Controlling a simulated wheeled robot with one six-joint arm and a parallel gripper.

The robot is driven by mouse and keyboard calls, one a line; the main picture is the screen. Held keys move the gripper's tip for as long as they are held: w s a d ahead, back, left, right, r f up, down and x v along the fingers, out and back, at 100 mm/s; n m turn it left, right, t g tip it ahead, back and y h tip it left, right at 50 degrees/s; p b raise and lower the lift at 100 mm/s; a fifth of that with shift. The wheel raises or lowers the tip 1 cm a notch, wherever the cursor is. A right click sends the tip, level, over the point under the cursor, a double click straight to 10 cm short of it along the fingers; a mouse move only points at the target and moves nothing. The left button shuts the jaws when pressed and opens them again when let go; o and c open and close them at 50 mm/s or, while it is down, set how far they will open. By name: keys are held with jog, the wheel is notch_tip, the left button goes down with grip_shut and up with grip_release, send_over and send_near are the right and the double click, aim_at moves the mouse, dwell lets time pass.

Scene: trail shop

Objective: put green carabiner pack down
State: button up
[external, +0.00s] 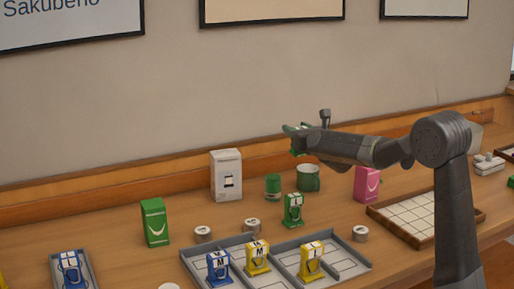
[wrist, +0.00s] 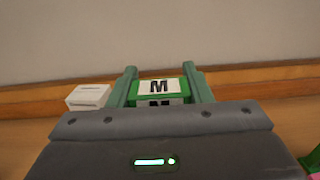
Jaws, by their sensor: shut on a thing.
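My gripper (external: 296,138) is raised above the back part of the table, pointing left towards the wall. In the wrist view its two green fingers (wrist: 160,84) are shut on a green carabiner pack (wrist: 158,88) with a white label marked M. In the external view the fingers mostly hide the held pack. A second green pack (external: 293,210) stands upright on the table behind the grey divided tray (external: 281,267). The tray holds a blue pack (external: 219,267) and two yellow packs (external: 257,258) (external: 311,261).
A white box (external: 226,175), a green tin (external: 273,186), a green mug (external: 308,177), a green box (external: 155,222) and a pink box (external: 367,184) stand around. Small round tins (external: 252,225) lie behind the tray. A wood-framed tiled tray (external: 412,221) is at right. Another blue pack (external: 70,268) is at left.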

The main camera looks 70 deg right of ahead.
jog(key=w+d+r+p, duration=0.1)
jog(key=w+r+p, duration=0.2)
jog(key=w+p, duration=0.35)
jog(key=w+r+p, duration=0.4)
jog(key=w+p, duration=0.1)
jog(key=w, duration=0.2)
jog(key=r+p, duration=0.1)
jog(key=p, duration=0.8)
send_over(223, 151)
jog(key=shift+y, duration=0.3)
notch_tip(223, 151, down, 10)
jog(key=shift+w+f, duration=0.1)
jog(key=shift+w, duration=0.05)
jog(key=shift+f+b, duration=0.15)
jog(key=shift+b, duration=0.3)
jog(key=o, duration=1.3)
jog(key=shift+o, duration=0.2)
